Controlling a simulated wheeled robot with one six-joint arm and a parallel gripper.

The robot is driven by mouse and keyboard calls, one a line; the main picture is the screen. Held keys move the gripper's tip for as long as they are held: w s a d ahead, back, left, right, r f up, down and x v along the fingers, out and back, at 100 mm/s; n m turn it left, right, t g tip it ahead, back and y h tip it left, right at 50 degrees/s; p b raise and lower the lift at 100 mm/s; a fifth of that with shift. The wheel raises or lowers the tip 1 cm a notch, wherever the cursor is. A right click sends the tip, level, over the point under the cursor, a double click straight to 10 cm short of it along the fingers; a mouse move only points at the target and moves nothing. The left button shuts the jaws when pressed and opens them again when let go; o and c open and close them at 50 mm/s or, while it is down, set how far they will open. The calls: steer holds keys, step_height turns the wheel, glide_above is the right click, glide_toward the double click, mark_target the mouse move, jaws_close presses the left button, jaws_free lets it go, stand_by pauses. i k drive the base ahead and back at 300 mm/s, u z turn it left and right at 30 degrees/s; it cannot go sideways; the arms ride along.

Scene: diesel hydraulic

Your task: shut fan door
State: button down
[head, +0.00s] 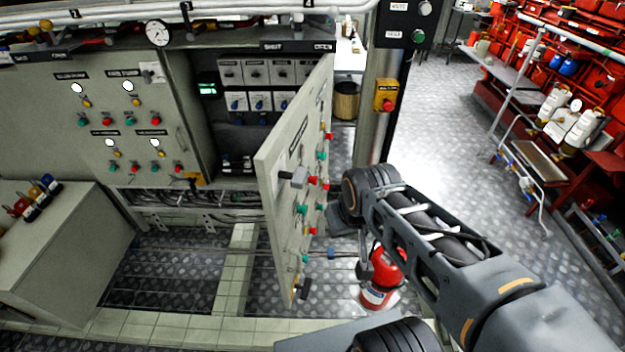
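The fan door (297,178) is a pale grey panel standing wide open, swung out from the cabinet toward me. Its face carries red and green buttons, a label and a dark handle (294,177). The open cabinet bay (256,95) behind it shows rows of breakers and switches. My arm reaches in from the lower right, and its far end, with what seems to be my gripper (343,217), is just right of the door's face. Its fingers are not clear, and I cannot tell whether it touches the door.
A red fire extinguisher (379,283) stands on the floor below my arm. A post (382,110) with a yellow and red stop box rises behind the door. A grey bench (55,250) is at the left. Open floor lies to the right, before red machinery (590,90).

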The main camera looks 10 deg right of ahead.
mark_target(297, 139)
steer(key=z, duration=1.45)
steer(key=k, duration=1.05)
steer(key=u, duration=1.3)
steer(key=i, duration=0.5)
steer(key=u, duration=0.05)
